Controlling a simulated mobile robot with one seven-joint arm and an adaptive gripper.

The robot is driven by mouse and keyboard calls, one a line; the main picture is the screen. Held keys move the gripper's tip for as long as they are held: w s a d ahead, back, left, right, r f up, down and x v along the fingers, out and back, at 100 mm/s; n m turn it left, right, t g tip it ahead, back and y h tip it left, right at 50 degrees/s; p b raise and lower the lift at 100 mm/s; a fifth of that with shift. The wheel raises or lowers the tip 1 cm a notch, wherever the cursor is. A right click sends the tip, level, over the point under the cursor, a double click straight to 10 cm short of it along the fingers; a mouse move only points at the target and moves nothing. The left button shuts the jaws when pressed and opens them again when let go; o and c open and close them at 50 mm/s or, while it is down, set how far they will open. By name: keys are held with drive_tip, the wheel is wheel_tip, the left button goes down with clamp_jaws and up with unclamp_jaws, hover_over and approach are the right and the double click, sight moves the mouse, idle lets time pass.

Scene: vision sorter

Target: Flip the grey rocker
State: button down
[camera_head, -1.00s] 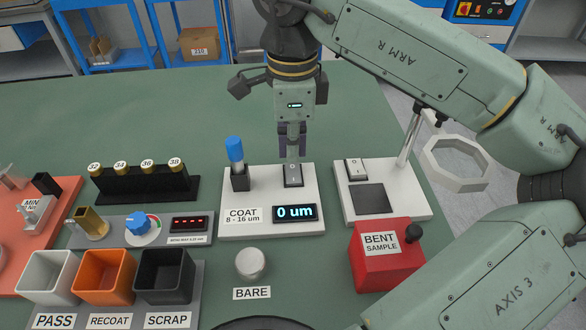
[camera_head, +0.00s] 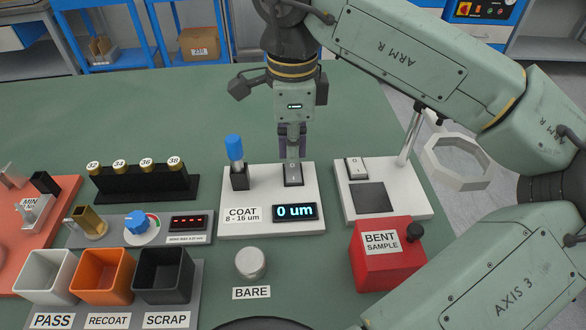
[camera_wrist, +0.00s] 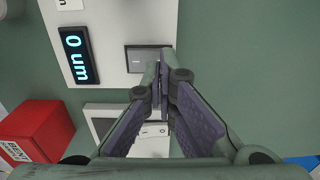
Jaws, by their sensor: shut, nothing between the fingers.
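The grey rocker (camera_head: 293,177) sits on the white COAT plate (camera_head: 229,202), behind the lit display (camera_head: 295,212) that reads "0 um". It also shows in the wrist view (camera_wrist: 143,62), a grey rectangle with a small line mark. My gripper (camera_head: 291,157) points down with its fingers together and empty. Its tips are at the far end of the rocker in the head view and overlap its edge in the wrist view. I cannot tell whether they touch it.
A blue-topped probe (camera_head: 235,152) stands upright left of the rocker. To the right is another white plate (camera_head: 385,210) with a light rocker (camera_head: 356,168) and a metal post (camera_head: 410,138). A red BENT SAMPLE box (camera_head: 385,270) and a BARE metal disc (camera_head: 250,263) are nearer.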

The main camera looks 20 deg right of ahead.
sight(292, 165)
drive_tip(key=shift+f+b, duration=0.7)
drive_tip(key=shift+f, duration=0.15)
idle(0.3)
drive_tip(key=shift+r+p, duration=2.4)
drive_tip(key=shift+r, duration=1.15)
